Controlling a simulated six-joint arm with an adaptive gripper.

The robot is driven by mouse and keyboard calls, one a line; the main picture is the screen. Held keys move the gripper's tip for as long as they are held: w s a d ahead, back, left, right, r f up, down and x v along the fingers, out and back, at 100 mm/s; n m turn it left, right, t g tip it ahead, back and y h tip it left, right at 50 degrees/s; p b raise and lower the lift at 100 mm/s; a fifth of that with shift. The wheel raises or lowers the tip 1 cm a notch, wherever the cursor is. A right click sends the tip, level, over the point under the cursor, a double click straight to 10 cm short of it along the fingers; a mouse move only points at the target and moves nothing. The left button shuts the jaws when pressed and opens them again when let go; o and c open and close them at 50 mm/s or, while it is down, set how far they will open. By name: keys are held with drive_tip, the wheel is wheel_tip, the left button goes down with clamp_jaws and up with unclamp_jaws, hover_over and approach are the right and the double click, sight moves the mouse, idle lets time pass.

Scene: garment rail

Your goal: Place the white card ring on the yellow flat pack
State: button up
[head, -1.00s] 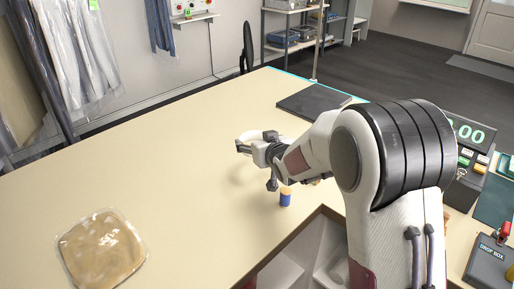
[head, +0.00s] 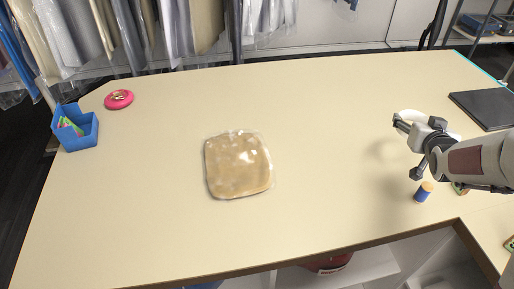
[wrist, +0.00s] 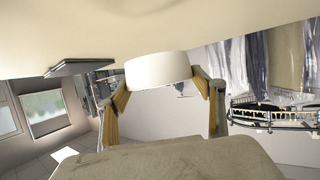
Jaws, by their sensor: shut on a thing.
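The white card ring shows in the wrist view (wrist: 158,70) between the finger pads of my gripper (wrist: 160,92), as a pale curved band. In the head view, my gripper (head: 417,138) is at the right, above the counter, with part of the white ring (head: 408,114) showing behind the fingers. It is shut on the ring. The yellow flat pack (head: 238,163), tan-yellow in clear wrap, lies flat near the middle of the counter, well left of my gripper. Nothing lies on top of it.
A dark flat slab (head: 485,108) lies at the far right. A blue bin (head: 75,128) and a pink ring-shaped dish (head: 119,99) are far left. The counter (head: 330,130) between gripper and pack is clear.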

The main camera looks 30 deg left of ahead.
drive_tip(key=s+a+r+n+g+y, duration=0.15)
drive_tip(key=s+a, duration=0.25)
drive_tip(key=a, duration=0.8)
wheel_tip(320, 180, up, 2)
drive_tip(key=n+g+y, duration=0.6)
drive_tip(key=n+y, duration=0.1)
drive_tip(key=n, duration=0.2)
hover_over(239, 161)
drive_tip(key=shift+r+m, duration=0.2)
drive_tip(key=shift+m, duration=0.05)
drive_tip(key=shift+f, duration=0.1)
drive_tip(key=shift+f, duration=3.05)
drive_tip(key=shift+f, duration=1.85)
